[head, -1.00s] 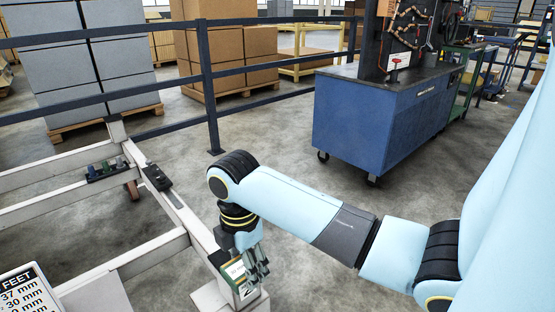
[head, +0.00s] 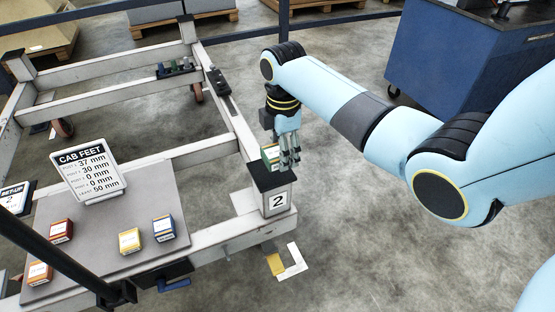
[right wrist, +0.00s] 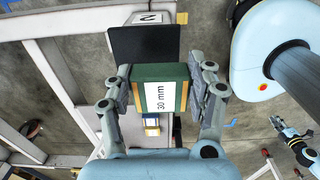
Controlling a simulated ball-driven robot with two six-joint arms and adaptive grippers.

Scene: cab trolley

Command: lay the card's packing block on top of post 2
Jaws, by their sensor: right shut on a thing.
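The card (head: 88,172), headed CAB FEET, stands on the grey board and lists 30 mm on its second line. My right gripper (head: 284,163) is shut on a green block (head: 270,155). In the right wrist view the block (right wrist: 160,93) is marked 30 mm and sits between both fingers. Post 2 (head: 279,203) has a white label 2 and a dark top pad (head: 266,180). The block is over or just behind the pad's far edge; I cannot tell whether they touch. What looks like my left gripper (right wrist: 290,135) is small in the right wrist view, its jaws unclear.
The board (head: 110,245) carries red (head: 61,231), yellow (head: 129,241), blue (head: 164,228) and orange (head: 39,272) marked blocks. White frame rails (head: 205,240) run around post 2. A blue cabinet (head: 440,65) stands at upper right. Floor right of post 2 is clear.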

